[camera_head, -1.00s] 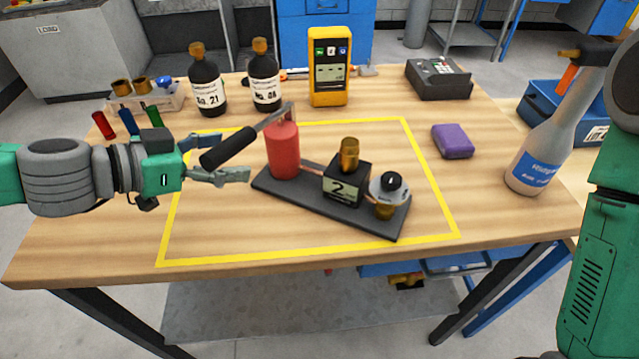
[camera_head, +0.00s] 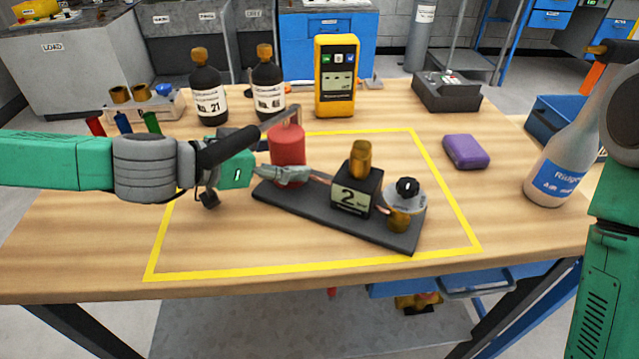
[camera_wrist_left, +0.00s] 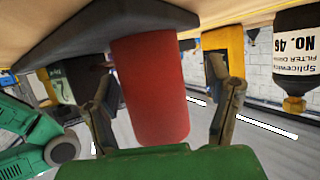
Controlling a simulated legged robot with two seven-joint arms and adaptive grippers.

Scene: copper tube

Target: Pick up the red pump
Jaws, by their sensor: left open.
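The red pump (camera_head: 287,150) is an upright red cylinder with a metal lever and black handle, on the dark base plate (camera_head: 300,212). My left gripper (camera_head: 282,164) is open around the pump's body. One finger shows in front of the pump in the head view; the other is mostly hidden behind the handle and pump. In the left wrist view the red cylinder (camera_wrist_left: 150,90) stands between the two spread fingers, with a gap visible on the right side. My right gripper is out of view; part of my right arm shows at the right edge.
The plate also carries a black block marked 2 (camera_head: 356,190) and a round gauge (camera_head: 406,195). Two dark bottles (camera_head: 209,92) and a yellow meter (camera_head: 336,80) stand behind. A purple block (camera_head: 466,152) and a grey bottle (camera_head: 562,160) are at right. The front table area is clear.

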